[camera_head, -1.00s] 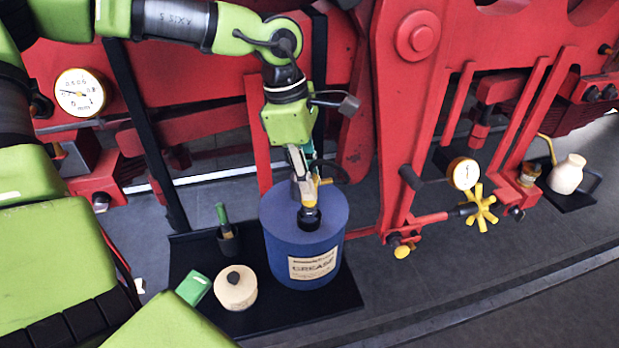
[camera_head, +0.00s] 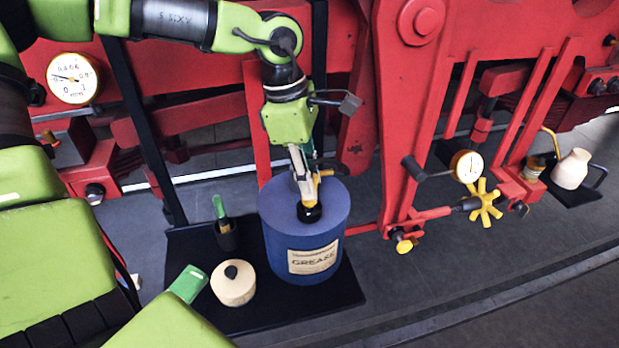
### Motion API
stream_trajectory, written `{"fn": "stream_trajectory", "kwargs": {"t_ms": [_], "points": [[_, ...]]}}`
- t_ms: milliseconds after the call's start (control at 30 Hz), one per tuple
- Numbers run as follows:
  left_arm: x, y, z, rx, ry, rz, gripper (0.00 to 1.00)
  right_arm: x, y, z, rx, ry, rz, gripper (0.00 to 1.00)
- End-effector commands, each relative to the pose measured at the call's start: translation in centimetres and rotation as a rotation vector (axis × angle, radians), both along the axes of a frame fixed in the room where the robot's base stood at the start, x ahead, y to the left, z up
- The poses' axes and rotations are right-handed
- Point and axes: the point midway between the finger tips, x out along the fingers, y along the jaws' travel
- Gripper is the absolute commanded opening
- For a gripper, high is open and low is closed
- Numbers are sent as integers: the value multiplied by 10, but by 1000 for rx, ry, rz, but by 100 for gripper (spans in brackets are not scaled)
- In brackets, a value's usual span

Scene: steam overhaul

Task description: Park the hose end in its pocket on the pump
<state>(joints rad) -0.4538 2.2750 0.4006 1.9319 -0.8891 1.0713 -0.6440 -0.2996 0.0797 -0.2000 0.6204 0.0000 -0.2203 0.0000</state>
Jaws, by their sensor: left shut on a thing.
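The grease pump is a blue drum (camera_head: 300,248) with a cream "GREASE" label, standing upright on a black tray (camera_head: 335,300). My left gripper (camera_head: 306,190) comes down from above over the drum's lid and is shut. What it holds is small and mostly hidden by the fingers; it is likely the hose end. A black round fitting (camera_head: 309,212) shows just below the fingers, and a yellow part (camera_head: 323,173) sticks out beside them. I cannot make out the pocket, or whether the held piece touches it. My right gripper is not in view.
On the tray stand a cream pot (camera_head: 233,285) with a dark knob, a green-handled tool in a dark holder (camera_head: 226,235) and a green block (camera_head: 188,284). Behind rises red machinery with a dial gauge (camera_head: 73,78) and a yellow handwheel (camera_head: 482,206). Floor at right front is clear.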

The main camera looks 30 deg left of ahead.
Motion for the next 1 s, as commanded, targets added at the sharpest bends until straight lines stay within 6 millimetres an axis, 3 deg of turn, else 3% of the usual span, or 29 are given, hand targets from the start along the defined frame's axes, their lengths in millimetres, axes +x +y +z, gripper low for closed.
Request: {"fn": "stream_trajectory", "kwargs": {"t_ms": [167,200,267,667,767,1000], "points": [[0,0,-6,0,-1,0,0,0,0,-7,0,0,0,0],[0,0,-5,0,-1,0,27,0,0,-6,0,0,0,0],[0,0,-4,0,-1,0,41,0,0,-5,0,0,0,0],[0,1,-1,0,-1,0,41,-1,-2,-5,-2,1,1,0],[0,3,11,0,-5,1,41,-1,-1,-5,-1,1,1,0],[-3,12,60,1,-7,2,41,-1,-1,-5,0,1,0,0]]}}
